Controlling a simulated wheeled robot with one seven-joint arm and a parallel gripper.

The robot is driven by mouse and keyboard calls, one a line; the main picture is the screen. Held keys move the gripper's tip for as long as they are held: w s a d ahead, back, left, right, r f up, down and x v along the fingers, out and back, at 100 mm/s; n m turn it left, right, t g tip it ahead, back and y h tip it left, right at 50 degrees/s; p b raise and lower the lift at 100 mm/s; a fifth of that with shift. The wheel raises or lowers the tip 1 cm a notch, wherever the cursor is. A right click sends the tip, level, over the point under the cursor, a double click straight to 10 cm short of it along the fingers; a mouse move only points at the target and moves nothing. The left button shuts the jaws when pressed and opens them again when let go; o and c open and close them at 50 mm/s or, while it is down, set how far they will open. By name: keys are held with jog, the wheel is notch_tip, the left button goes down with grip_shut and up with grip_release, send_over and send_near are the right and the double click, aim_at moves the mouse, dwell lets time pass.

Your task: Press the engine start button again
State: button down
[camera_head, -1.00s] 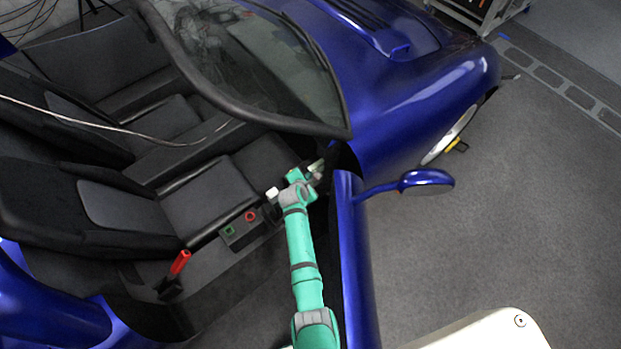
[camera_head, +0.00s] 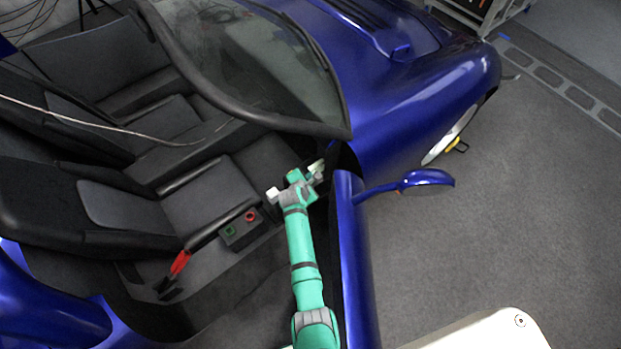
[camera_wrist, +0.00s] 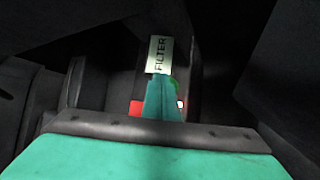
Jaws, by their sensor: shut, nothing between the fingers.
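My gripper (camera_wrist: 161,84) is shut and empty in the wrist view, its teal fingers together in front of a pale label reading FILTER (camera_wrist: 160,55). A small green patch (camera_wrist: 174,86) shows right beside the fingertips; I cannot tell whether it is a button or whether they touch. A red part (camera_wrist: 137,107) shows at the left of the fingers. In the head view my wrist is in the car's door opening, and the fingertips are hidden. A black box with a green square (camera_head: 230,231) and a red ring (camera_head: 250,215) sits beside the seat. I cannot tell which is the engine start button.
The open blue door (camera_head: 358,255) with its mirror (camera_head: 427,179) stands just right of my arm. The windscreen frame (camera_head: 240,120) is above the wrist. The seat (camera_head: 205,205) and a red-handled lever (camera_head: 180,262) are at the left. Floor right of the door is clear.

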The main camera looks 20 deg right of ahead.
jog(key=shift+f, duration=0.5)
dwell(0.5)
jog(key=shift+r, duration=0.65)
notch_tip(320, 180, up, 6)
dwell(0.7)
dwell(0.8)
